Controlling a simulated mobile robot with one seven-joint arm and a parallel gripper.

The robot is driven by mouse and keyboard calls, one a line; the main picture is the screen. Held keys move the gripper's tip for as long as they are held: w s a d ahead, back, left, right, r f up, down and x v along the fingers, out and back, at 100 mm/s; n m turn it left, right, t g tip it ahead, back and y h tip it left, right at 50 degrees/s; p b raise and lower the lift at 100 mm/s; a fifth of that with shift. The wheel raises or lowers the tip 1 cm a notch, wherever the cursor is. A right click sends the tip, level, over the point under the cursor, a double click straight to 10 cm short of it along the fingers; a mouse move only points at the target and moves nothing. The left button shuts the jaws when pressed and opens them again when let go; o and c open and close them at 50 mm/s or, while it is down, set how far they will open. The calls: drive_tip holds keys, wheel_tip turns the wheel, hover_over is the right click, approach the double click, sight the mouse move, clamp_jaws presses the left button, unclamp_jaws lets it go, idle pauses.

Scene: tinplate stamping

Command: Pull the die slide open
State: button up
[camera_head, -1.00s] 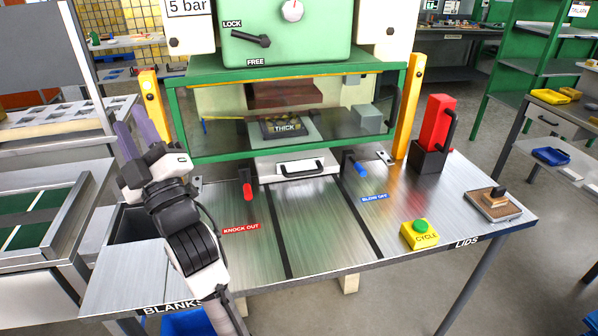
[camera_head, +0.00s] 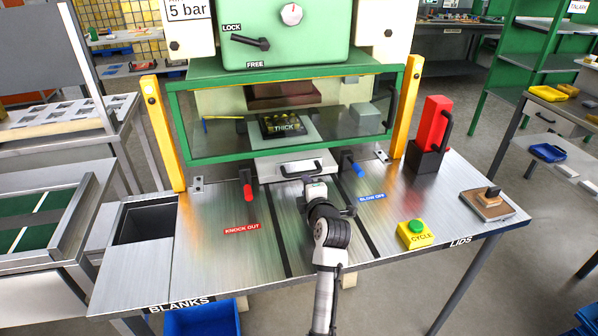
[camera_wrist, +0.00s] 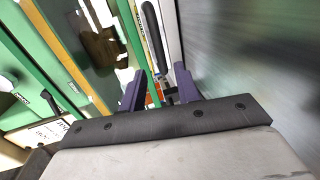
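The die slide (camera_head: 268,168) is a pale metal front with a black bar handle (camera_head: 292,171), low in the middle of the press under the green-framed guard. My gripper (camera_head: 314,184) is just in front of the slide's right half in the head view, and its fingers are mostly hidden by the wrist there. In the wrist view, the purple fingers of my gripper (camera_wrist: 161,86) are apart. The black handle (camera_wrist: 153,38) shows beyond and between them. I cannot tell whether a finger touches it.
The red knock-out lever (camera_head: 248,190) stands left of the slide and the blue blow-off lever (camera_head: 356,168) close to its right. The guard window (camera_head: 220,142) is down above. A yellow box with the green cycle button (camera_head: 415,234) sits front right. The left worktop is clear.

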sight(299, 175)
drive_tip(key=p+x, duration=0.2)
drive_tip(key=x, duration=0.7)
drive_tip(key=shift+w+a+p, duration=0.1)
drive_tip(key=shift+p, duration=0.2)
clamp_jaws()
